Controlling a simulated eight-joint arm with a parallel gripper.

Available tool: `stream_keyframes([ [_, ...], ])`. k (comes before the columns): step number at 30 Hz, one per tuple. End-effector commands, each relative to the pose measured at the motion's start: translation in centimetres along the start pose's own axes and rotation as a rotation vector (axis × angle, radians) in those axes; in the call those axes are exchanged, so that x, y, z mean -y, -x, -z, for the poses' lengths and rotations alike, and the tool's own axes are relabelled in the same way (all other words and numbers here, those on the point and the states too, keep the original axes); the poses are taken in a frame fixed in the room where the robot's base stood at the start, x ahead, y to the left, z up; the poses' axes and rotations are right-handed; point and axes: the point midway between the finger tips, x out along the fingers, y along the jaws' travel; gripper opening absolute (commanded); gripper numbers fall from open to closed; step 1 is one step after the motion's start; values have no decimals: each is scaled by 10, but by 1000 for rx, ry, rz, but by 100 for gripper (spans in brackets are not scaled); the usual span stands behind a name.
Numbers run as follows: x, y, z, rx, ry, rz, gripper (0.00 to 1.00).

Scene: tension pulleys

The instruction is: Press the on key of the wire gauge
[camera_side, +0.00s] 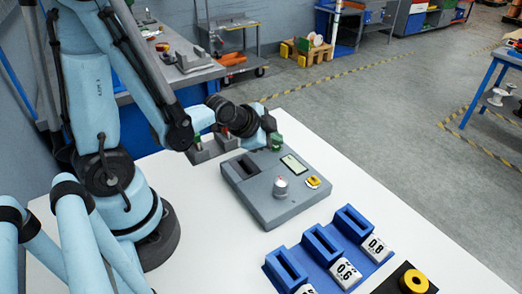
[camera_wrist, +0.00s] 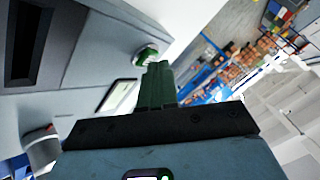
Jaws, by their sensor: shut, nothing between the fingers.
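The wire gauge (camera_side: 262,197) is a grey box on the white table, with a slot, a small screen, a grey knob and a yellow key on top. A round green key with a pale rim (camera_wrist: 146,54) sits near the gauge's edge in the wrist view, beside the screen (camera_wrist: 118,95). My gripper (camera_wrist: 158,68) has green fingers, shut and empty, with their tips right at the green key. I cannot tell whether they touch it. In the side view my gripper (camera_side: 276,142) is at the gauge's far edge, and the green key cannot be made out separately there.
Blue slotted holders (camera_side: 321,243) with numbered labels stand front right. A yellow spool on a black base (camera_side: 413,281) is at the front edge. Grey blocks (camera_side: 205,148) stand behind and left of the gauge. The table right of the gauge is clear.

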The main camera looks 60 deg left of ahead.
Motion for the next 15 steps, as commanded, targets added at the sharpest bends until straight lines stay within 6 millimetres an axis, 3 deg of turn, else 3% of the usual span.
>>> stream_keyframes([
  [15,3,4,3,1,0,-1,0],
])
